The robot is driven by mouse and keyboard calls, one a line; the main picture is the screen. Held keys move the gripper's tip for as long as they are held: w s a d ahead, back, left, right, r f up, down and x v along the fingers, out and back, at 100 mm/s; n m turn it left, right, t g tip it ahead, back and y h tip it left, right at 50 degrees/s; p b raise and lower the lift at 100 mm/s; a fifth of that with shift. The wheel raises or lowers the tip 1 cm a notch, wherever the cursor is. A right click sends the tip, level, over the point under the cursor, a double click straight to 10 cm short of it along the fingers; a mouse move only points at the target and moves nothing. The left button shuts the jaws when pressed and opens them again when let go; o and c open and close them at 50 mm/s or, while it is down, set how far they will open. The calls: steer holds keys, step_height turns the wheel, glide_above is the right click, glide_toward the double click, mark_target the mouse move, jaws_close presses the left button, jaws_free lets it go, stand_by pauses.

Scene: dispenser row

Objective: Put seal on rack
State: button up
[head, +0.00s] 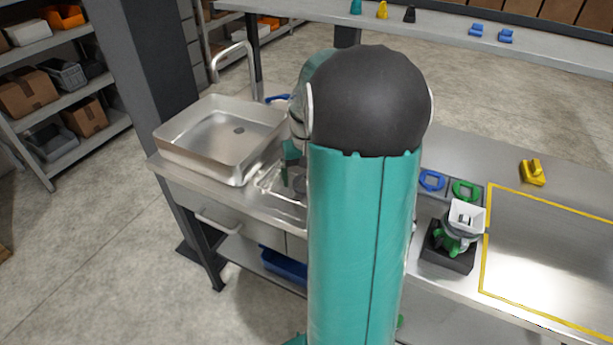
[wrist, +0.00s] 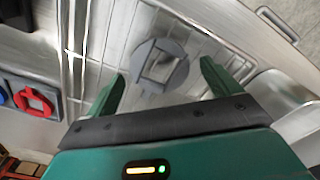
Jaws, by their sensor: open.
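A grey seal (wrist: 180,73), a flat ring with a square opening, lies flat on the wire rack (wrist: 102,50) in the wrist view. My gripper (wrist: 162,68) is open above it, with one green finger on either side and a visible gap to each. Nothing is held between the fingers. In the head view the rack (head: 268,184) lies right of the sink, and my gripper (head: 291,168) is over it, partly hidden by my arm. The seal there is mostly hidden.
A steel sink (head: 215,165) with a tall faucet (head: 213,66) stands left of the rack. On the right are blue (head: 431,190) and green (head: 466,198) rings, a dispenser part on a black block (head: 446,258), and a yellow piece (head: 533,178). A red ring (wrist: 35,113) shows in the wrist view.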

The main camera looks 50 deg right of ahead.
step_height(320, 180, up, 12)
steer(key=s+a+r+n+t+h, duration=0.1)
steer(key=a+r+n, duration=0.1)
steer(key=a, duration=0.7)
steer(key=s+a+r+n+t, duration=0.1)
steer(key=a+r+n+t, duration=0.1)
steer(key=a, duration=0.8)
steer(key=s+a+f+n+t, duration=0.1)
steer(key=s+a, duration=0.3)
steer(key=a, duration=0.2)
steer(key=s+a+f+n+t+y, duration=0.1)
steer(key=s+a+n, duration=0.1)
steer(key=a, duration=0.4)
steer(key=shift+s+a+f+t, duration=0.2)
steer(key=shift+s+a+t, duration=0.15)
steer(key=shift+s, duration=0.55)
